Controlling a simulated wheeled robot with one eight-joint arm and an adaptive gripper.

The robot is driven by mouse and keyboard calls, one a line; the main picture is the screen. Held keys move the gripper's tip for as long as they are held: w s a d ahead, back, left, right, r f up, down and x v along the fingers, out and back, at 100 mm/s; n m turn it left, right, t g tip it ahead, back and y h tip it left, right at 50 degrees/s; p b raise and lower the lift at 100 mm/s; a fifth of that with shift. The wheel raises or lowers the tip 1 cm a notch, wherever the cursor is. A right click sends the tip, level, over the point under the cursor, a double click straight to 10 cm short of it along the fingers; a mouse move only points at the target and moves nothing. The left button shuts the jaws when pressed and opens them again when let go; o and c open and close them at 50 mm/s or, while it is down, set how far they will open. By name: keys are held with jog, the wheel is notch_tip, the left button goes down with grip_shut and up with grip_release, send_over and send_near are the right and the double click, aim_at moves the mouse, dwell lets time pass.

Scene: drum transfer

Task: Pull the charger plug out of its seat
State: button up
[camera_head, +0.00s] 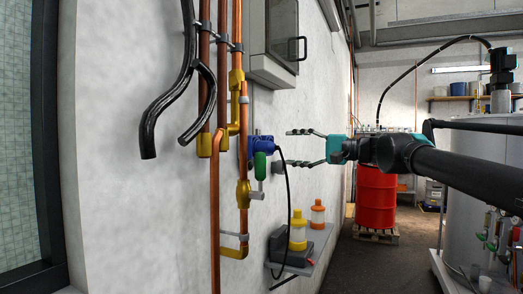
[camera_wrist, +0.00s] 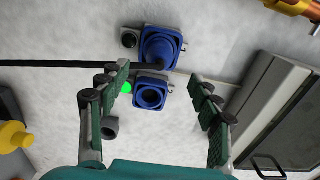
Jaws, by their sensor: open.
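A blue fitting cluster (camera_head: 264,141) is on the white wall beside the copper pipes, with a green part (camera_head: 260,163) hanging below it. In the wrist view two blue fittings show, one further up (camera_wrist: 153,42) and one lower (camera_wrist: 138,101). I cannot tell surely which piece is the charger plug. My gripper (camera_head: 289,147) is open and empty, its fingers pointing at the cluster and apart from it in the head view. In the wrist view my gripper (camera_wrist: 160,78) has the lower blue fitting between its fingers.
A black cable (camera_head: 288,190) loops from the cluster down to a dark box (camera_head: 294,248) on a wall shelf. Yellow (camera_head: 298,235) and orange (camera_head: 317,212) containers stand there. Copper pipes (camera_head: 215,200) run close left. A grey cabinet (camera_head: 272,72) hangs above. A red drum (camera_head: 376,198) stands behind.

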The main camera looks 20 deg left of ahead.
aim_at(276, 148)
jog(key=shift+w+a, duration=0.2)
jog(key=shift+a, duration=2.05)
jog(key=shift+w+a, duration=0.2)
jog(key=shift+a, duration=2.05)
grip_shut()
jog(key=shift+d, duration=0.15)
jog(key=shift+s+d, duration=0.15)
jog(key=shift+d, duration=1.3)
jog(key=shift+s+d, duration=0.1)
jog(key=shift+d, duration=1.3)
